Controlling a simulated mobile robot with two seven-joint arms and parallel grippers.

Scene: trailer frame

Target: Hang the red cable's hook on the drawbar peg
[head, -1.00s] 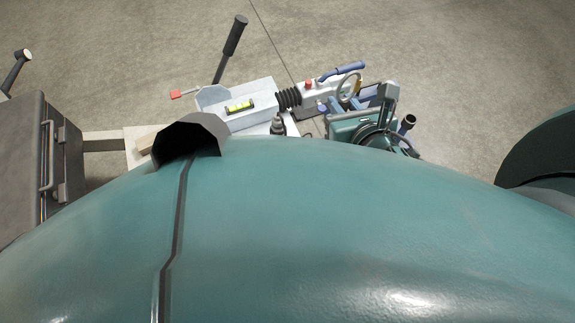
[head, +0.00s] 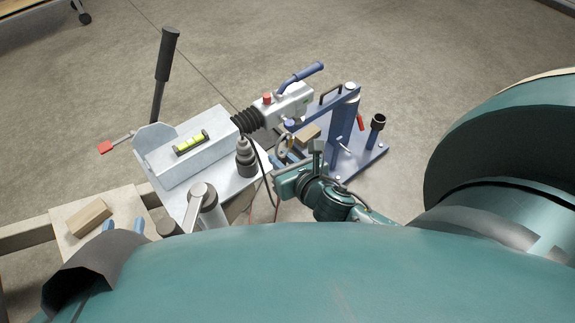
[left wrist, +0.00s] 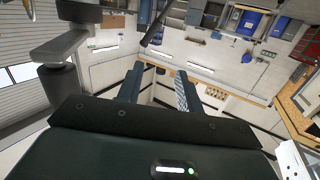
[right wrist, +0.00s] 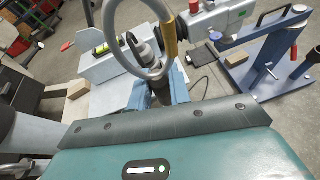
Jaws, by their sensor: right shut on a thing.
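My right gripper (head: 284,162) is shut on a grey ring-like hook with a tan sleeve (right wrist: 170,36). In the right wrist view the fingers (right wrist: 160,90) grip its dark stem and the ring (right wrist: 128,62) stands above them. A thin reddish line, likely the red cable (head: 277,208), hangs below the gripper. A stepped dark grey post (head: 246,158), likely the drawbar peg, stands upright on the pale drawbar. In the head view the hook is right of the post and apart from it. My left gripper (left wrist: 157,85) is open and empty; its blue fingertips (head: 122,227) show at lower left.
The coupling (head: 290,103) with black bellows and blue handle lies behind the hook. A blue stand (head: 345,125) is to its right. A spirit level (head: 191,143) lies on the pale housing, a silver cylinder (head: 203,205) is in front, and a wooden block (head: 90,218) is at left.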

